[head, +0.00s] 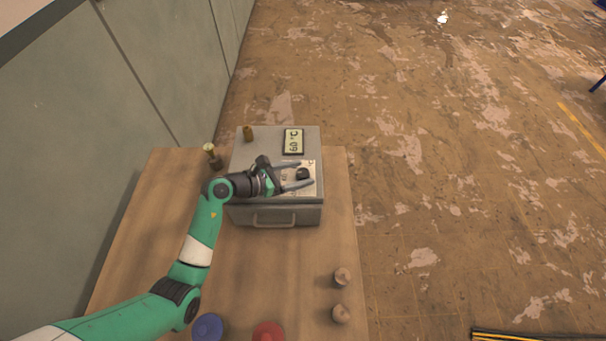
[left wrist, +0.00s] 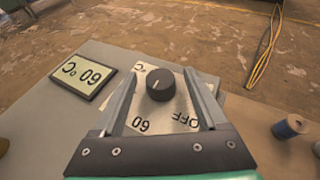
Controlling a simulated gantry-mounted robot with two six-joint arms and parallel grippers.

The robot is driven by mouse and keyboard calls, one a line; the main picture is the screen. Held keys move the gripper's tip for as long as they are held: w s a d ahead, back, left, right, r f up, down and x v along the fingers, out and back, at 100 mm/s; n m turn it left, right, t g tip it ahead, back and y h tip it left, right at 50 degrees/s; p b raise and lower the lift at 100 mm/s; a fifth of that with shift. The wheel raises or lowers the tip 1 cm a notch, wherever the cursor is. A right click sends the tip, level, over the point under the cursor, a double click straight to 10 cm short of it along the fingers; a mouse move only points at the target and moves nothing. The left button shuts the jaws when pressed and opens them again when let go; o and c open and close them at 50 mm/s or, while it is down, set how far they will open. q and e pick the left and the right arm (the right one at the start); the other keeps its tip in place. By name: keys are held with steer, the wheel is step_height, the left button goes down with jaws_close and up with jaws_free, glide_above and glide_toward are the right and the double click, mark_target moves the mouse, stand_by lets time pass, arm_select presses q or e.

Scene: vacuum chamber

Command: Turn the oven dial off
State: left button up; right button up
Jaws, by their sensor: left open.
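The oven (head: 275,215) is a grey metal box with a front handle, standing on the wooden table. Its black dial (head: 303,174) sits on a pale plate on the top. In the left wrist view the dial (left wrist: 160,84) stands on the plate marked "60" and "OFF". A display (head: 293,141) on the oven reads "60 °C"; it also shows in the left wrist view (left wrist: 83,83). My left gripper (head: 300,176) is open, its two fingers on either side of the dial. Whether they touch it I cannot tell. My right gripper is not in view.
Two small round pieces (head: 341,277) stand at the table's right edge. A blue lid (head: 207,327) and a red lid (head: 268,332) lie at the front. The table's middle (head: 260,270) is clear.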

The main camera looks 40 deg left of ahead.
arm_select(q)
steer(key=shift+x, duration=0.85)
